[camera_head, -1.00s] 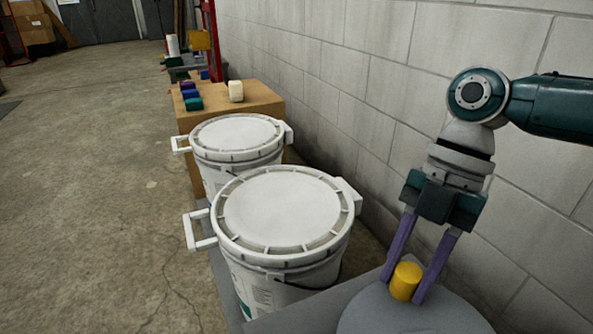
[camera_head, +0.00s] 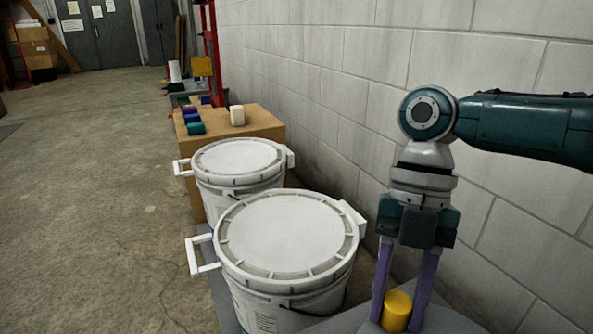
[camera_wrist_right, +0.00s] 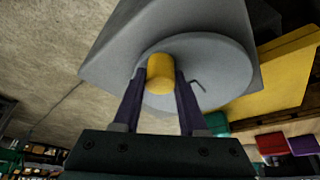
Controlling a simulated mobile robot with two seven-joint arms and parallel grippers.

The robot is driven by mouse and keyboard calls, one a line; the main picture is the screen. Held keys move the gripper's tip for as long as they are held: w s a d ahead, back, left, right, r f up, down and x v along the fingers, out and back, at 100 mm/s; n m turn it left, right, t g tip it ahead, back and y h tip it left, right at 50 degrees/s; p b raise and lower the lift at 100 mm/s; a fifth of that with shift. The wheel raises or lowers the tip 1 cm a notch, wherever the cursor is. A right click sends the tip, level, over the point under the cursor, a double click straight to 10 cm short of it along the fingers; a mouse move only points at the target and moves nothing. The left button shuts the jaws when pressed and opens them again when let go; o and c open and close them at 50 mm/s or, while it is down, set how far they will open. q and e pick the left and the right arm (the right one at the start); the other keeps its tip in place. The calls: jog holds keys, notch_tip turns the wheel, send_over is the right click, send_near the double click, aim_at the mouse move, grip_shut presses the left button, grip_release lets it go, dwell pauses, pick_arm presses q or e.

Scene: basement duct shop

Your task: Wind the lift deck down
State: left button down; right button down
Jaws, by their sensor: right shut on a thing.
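My right gripper (camera_head: 397,312) points down with its two purple fingers on either side of a yellow cylindrical knob (camera_head: 397,311). It is shut on the knob. In the right wrist view the knob (camera_wrist_right: 161,73) stands on a round grey disc (camera_wrist_right: 215,60), off its centre, with a finger on each side. The disc lies on a grey plate or housing (camera_wrist_right: 110,45). In the head view the disc is mostly cut off by the bottom edge. The lift deck (camera_head: 222,290) appears to be the grey surface under the white buckets. My left gripper is not in view.
Two white lidded buckets (camera_head: 286,232) (camera_head: 238,160) stand in a row left of my right gripper. Behind them a cardboard box (camera_head: 262,122) carries small coloured items. A block wall (camera_head: 340,90) runs close along the right. The floor (camera_head: 100,200) at left is open.

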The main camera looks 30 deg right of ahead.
jog(key=shift+c, duration=2.2)
grip_release()
jog(key=shift+a, duration=0.1)
jog(key=shift+w+r, duration=0.1)
jog(key=shift+r, duration=0.25)
jog(key=p+v, duration=0.1)
jog(key=v, duration=0.8)
jog(key=shift+p, duration=0.4)
